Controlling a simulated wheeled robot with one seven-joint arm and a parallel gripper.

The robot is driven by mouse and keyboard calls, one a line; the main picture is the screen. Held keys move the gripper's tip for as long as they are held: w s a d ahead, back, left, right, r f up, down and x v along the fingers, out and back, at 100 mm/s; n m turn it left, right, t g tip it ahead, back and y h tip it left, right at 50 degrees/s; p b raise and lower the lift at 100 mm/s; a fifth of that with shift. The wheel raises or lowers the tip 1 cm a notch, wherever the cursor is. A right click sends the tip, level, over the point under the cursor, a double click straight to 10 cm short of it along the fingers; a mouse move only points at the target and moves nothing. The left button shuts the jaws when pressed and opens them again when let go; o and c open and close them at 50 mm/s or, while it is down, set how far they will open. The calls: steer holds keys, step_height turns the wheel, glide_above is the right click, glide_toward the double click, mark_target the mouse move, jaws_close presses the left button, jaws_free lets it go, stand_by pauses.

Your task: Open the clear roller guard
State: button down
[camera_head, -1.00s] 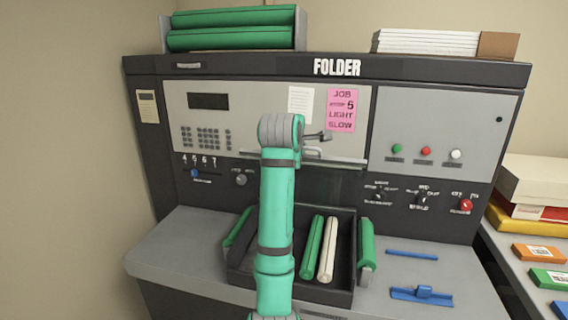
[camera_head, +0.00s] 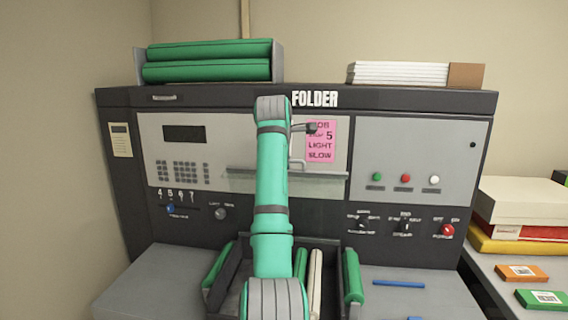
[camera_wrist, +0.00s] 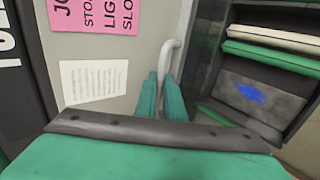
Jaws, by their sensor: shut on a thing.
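The clear roller guard (camera_head: 325,187) is a see-through panel across the front of the machine marked FOLDER, below its keypad panel. It stands out from the front, above the roller tray. Its pale bar handle (camera_head: 298,152) shows partly beside my arm, and also in the wrist view (camera_wrist: 167,58). My gripper (camera_wrist: 162,82) has its two teal fingers closed around this handle. In the head view my arm hides the fingers and the middle of the guard.
Green and white rollers (camera_head: 315,280) lie in the dark tray (camera_head: 229,303) below the guard. A pink note (camera_head: 320,145) is on the panel behind. Switches and a red knob (camera_head: 447,230) are to the right. Boxes (camera_head: 521,202) stand on the side table.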

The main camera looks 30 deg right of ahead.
steer(key=shift+d+f, duration=0.15)
steer(key=shift+f, duration=0.5)
steer(key=c, duration=1.8)
jaws_free()
steer(key=shift+w, duration=0.15)
steer(key=shift+c, duration=0.2)
steer(key=shift+d, duration=0.1)
steer(key=v, duration=1.2)
steer(key=shift+w+r, duration=0.25)
steer(key=shift+r, duration=0.05)
steer(key=shift+d, duration=0.15)
